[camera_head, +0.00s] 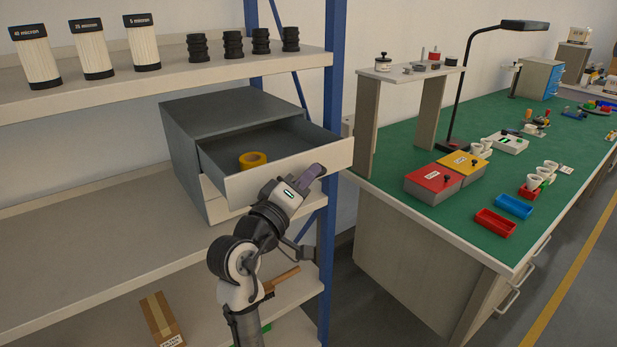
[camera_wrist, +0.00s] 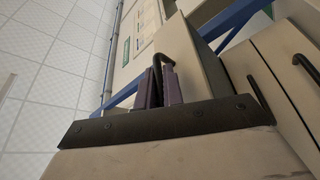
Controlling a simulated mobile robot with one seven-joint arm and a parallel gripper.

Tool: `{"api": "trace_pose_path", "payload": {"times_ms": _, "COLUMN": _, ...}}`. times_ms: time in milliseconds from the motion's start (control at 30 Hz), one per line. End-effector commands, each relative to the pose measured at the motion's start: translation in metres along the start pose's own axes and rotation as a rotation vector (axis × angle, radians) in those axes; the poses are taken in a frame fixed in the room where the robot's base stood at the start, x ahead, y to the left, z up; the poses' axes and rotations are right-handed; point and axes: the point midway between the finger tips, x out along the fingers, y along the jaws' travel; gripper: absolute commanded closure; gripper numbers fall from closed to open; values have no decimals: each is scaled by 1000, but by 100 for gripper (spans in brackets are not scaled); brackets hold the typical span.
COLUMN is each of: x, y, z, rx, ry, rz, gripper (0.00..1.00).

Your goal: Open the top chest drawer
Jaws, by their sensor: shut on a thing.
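The grey chest (camera_head: 185,140) stands on the middle shelf. Its top drawer (camera_head: 270,187) is pulled well out, and a yellow ring-shaped roll (camera_head: 252,160) lies inside it. My gripper (camera_head: 312,174) is at the drawer's front, near its right end. In the wrist view my gripper (camera_wrist: 162,85) has its two fingers closed around the dark drawer handle (camera_wrist: 161,63). Most of the handle is hidden by the gripper in the head view. Lower drawer fronts (camera_head: 212,196) show shut beneath the open drawer.
A blue shelf post (camera_head: 334,120) stands close to the right of the open drawer. Filter cartridges (camera_head: 92,48) and black ribbed parts (camera_head: 233,45) stand on the upper shelf. A green workbench (camera_head: 430,215) with several trays is to the right. The middle shelf (camera_head: 90,235) is bare left of the chest.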

Motion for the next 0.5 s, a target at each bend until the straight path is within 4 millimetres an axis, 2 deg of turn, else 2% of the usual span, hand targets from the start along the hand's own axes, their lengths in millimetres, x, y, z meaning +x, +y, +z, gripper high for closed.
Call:
{"api": "trace_pose_path", "payload": {"times_ms": 467, "x": 0, "y": 0, "z": 0, "rx": 1, "ry": 1, "rz": 0, "gripper": 100}}
{"api": "trace_pose_path", "payload": {"times_ms": 500, "x": 0, "y": 0, "z": 0, "rx": 1, "ry": 1, "rz": 0, "gripper": 90}}
